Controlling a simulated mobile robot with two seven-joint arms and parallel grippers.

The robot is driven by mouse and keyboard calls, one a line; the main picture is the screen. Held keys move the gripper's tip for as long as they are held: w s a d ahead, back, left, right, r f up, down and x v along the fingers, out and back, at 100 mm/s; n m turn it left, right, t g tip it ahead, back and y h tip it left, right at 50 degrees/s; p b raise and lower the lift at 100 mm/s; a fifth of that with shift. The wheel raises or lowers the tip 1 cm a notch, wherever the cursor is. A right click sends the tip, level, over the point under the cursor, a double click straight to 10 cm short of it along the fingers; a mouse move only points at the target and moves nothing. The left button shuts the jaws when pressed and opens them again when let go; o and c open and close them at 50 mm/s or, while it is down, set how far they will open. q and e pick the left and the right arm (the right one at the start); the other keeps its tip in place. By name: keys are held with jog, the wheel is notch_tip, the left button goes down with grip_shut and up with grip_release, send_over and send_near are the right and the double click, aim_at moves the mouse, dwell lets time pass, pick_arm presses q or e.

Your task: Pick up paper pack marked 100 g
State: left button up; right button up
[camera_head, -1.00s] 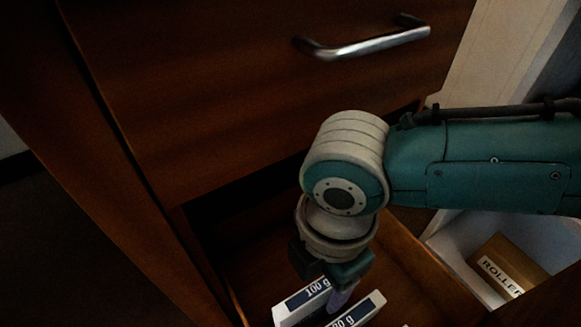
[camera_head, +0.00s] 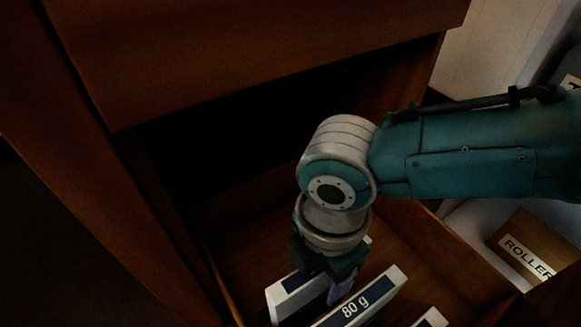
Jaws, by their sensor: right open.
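A white paper pack with a dark label (camera_head: 281,293) stands in the open drawer, partly behind my right gripper. Its label text is covered now, but it read 100 g in the earlier frame. A second white pack, marked 80 g (camera_head: 358,306), stands just to its right. My right gripper (camera_head: 338,292) points down over these two packs, open, with its fingers at the 100 g pack, near the gap between them. I cannot tell whether it touches either pack. My left gripper is not in view.
The wooden drawer (camera_head: 252,240) surrounds the packs, with the cabinet front (camera_head: 230,50) above. Another white pack (camera_head: 431,318) is cut off at the bottom edge. A brown box marked ROLLER (camera_head: 525,248) lies in a pale container at the right.

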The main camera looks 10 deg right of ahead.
jog(key=shift+c, duration=0.3)
grip_shut()
dwell(1.1)
